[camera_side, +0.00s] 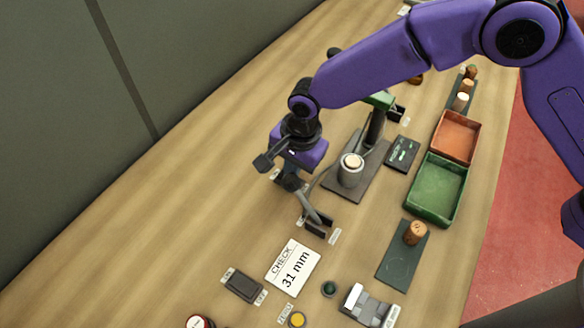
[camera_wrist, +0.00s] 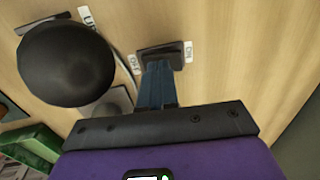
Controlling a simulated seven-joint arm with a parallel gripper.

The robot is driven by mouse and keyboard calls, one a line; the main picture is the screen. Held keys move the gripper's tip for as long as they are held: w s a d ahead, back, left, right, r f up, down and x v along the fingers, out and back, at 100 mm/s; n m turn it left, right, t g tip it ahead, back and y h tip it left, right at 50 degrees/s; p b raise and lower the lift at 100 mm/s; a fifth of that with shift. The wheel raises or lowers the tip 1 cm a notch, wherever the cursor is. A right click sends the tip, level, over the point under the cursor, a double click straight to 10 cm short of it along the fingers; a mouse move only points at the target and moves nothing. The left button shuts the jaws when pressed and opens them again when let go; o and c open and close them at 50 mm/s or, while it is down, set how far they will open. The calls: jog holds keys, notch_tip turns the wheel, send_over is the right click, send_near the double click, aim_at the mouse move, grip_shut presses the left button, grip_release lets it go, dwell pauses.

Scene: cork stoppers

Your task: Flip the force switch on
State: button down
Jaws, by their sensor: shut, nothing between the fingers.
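A dark rocker switch (camera_side: 320,224) sits on the wooden bench just below my gripper (camera_side: 315,214). In the wrist view the switch (camera_wrist: 172,53) lies between two small white labels that seem to read ON at the right and OFF at the left. My gripper's fingers (camera_wrist: 157,76) are shut and empty, with their tips at or just over the near left part of the switch. I cannot tell whether they touch it, or which way the rocker is tipped. A second dark rocker (camera_side: 243,287) with ON and OFF labels lies nearer the front.
A black round knob (camera_wrist: 65,62) stands close left of my fingers. A test stand (camera_side: 364,170) holds a pale stopper, beside a display (camera_side: 402,154). Green (camera_side: 458,217) and orange (camera_side: 472,121) trays stand right. A "CHECK 31 mm" card (camera_side: 293,267) lies in front. The bench's left side is clear.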

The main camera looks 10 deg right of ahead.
notch_tip(320, 180, up, 13)
jog(key=s+d, duration=0.1)
jog(key=d, duration=0.1)
jog(key=shift+s, duration=0.4)
jog(key=shift+a, duration=0.1)
jog(key=shift+w+a+r+t+y, duration=0.15)
jog(key=shift+w+a+t+y, duration=0.15)
jog(key=shift+w+a, duration=0.2)
jog(key=f, duration=0.4)
jog(key=w+a+f, duration=0.1)
jog(key=f, duration=0.7)
jog(key=shift+w+a, duration=0.25)
jog(key=shift+a, duration=0.05)
jog(key=shift+w+a+f, duration=0.15)
jog(key=shift+w+f, duration=0.05)
jog(key=shift+f, duration=0.65)
